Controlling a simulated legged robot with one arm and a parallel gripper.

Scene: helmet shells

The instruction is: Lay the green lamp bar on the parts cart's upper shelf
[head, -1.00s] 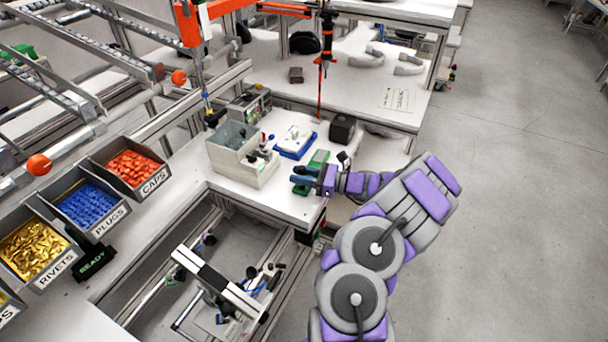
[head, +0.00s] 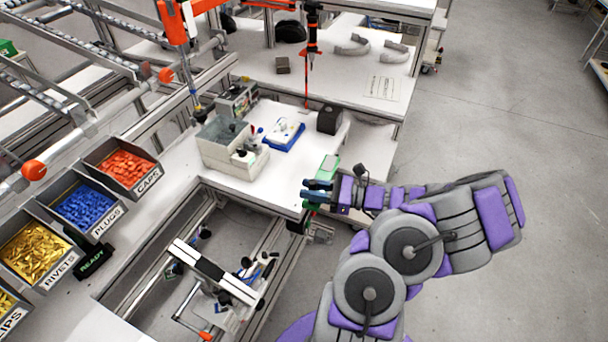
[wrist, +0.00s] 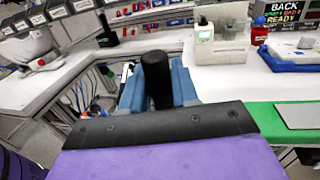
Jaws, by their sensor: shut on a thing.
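My gripper (head: 318,191) is shut on the green lamp bar (head: 329,164) at the right edge of the near workbench. Whether the bar touches the bench is unclear. I cannot make out the parts cart for certain in either view.
The workbench (head: 270,185) carries a grey box unit (head: 222,142), a blue-and-white tray (head: 284,134) and a black block (head: 329,119). Bins of caps (head: 124,165), plugs and rivets stand at left. A metal frame (head: 215,272) stands below. The floor at right is clear.

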